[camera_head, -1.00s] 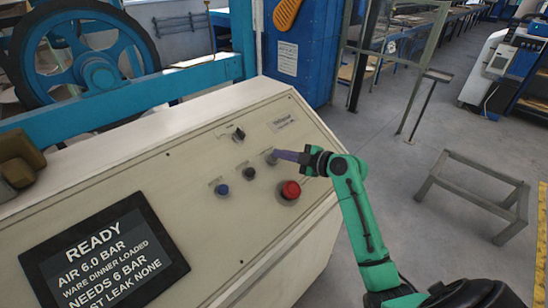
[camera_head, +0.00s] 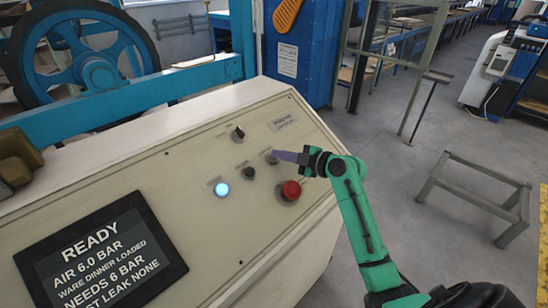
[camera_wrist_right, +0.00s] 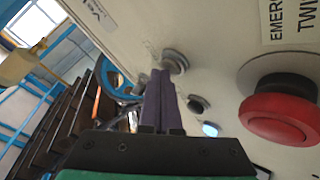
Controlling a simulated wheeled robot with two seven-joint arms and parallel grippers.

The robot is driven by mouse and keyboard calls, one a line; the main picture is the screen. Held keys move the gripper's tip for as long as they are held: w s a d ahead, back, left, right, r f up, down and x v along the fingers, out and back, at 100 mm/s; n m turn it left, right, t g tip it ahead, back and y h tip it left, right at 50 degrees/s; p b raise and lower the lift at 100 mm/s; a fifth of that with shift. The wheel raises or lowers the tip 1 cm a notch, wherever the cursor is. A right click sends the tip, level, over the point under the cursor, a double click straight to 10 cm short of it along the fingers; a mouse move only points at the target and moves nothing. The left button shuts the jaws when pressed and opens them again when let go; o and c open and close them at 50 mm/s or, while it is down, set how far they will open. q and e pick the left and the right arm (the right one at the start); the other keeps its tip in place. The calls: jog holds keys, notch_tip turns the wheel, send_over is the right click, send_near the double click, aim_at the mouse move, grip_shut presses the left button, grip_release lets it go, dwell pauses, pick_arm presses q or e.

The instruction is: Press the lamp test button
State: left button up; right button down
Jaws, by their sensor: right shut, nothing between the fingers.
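The sloped cream control panel (camera_head: 150,215) carries several controls. My right gripper (camera_head: 274,153) is shut, with its purple fingertips at a small grey round button (camera_head: 271,159) on the panel's upper right. In the right wrist view the shut fingers (camera_wrist_right: 163,76) reach up to the grey button (camera_wrist_right: 176,60), seeming to touch it. Its label cannot be read. A blue lamp (camera_head: 222,189) glows bright; it also shows lit in the wrist view (camera_wrist_right: 210,129). My left gripper is out of view.
A red mushroom emergency button (camera_head: 291,190) is close beside my fingers. A black button (camera_head: 249,173) and a black selector knob (camera_head: 238,133) are to the left. A display (camera_head: 95,262) reads READY. A low grey metal stand (camera_head: 475,190) is on the floor at right.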

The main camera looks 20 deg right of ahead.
dwell(0.4)
jog(key=shift+s+d+r+p, duration=0.15)
jog(key=shift+s+r+p, duration=0.2)
jog(key=shift+r, duration=0.3)
jog(key=r, duration=0.1)
jog(key=s+r+p, duration=0.1)
jog(key=r, duration=0.1)
jog(key=s+d+r+p, duration=0.1)
jog(key=shift+s+r, duration=0.2)
jog(key=shift+f, duration=0.1)
dwell(0.7)
